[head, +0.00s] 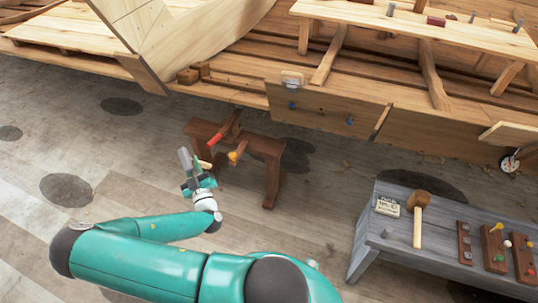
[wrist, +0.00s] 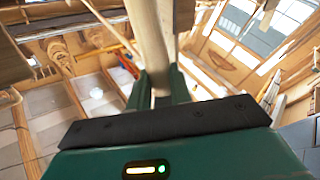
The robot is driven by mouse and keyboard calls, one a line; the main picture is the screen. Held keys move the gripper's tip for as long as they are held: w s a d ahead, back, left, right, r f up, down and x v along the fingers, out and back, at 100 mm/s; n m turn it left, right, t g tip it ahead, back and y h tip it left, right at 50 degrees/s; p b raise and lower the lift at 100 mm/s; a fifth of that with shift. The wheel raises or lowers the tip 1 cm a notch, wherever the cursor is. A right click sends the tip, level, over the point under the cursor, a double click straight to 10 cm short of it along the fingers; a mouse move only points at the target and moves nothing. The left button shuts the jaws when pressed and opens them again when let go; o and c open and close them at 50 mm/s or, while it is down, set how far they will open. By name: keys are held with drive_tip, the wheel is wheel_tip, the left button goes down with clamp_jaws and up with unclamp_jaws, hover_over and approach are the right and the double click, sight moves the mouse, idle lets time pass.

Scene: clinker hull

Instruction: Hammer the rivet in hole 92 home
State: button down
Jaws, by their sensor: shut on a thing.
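My gripper (head: 198,182) is in the middle of the head view, in front of a brown trestle. It is shut on a pale wooden handle, which rises between the fingers in the wrist view (wrist: 149,40). A dark block shows beside the handle's upper part there. In the head view a grey piece stands at the gripper; whether it is the tool's head I cannot tell. The hull plank (head: 325,112) is beyond the trestle, apart from the gripper. It bears a blue spot (head: 291,105) at left and another (head: 350,121) at right. Hole numbers are not readable, so hole 92 cannot be picked out.
The brown trestle (head: 262,143) carries a red-handled tool (head: 215,139) and a yellow-ended one (head: 234,156). A grey bench (head: 367,240) at right holds a wooden mallet (head: 418,200), a small sign (head: 388,207) and racks of coloured pieces. The floor at left is clear.

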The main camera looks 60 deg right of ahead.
drive_tip(key=s+d+m+g+h, duration=0.8)
drive_tip(key=s+d+g, duration=0.5)
drive_tip(key=s+d, duration=1)
drive_tip(key=shift+s+d+r+m+g, duration=0.25)
drive_tip(key=shift+s+d+m+g, duration=0.1)
drive_tip(key=shift+s+m, duration=0.1)
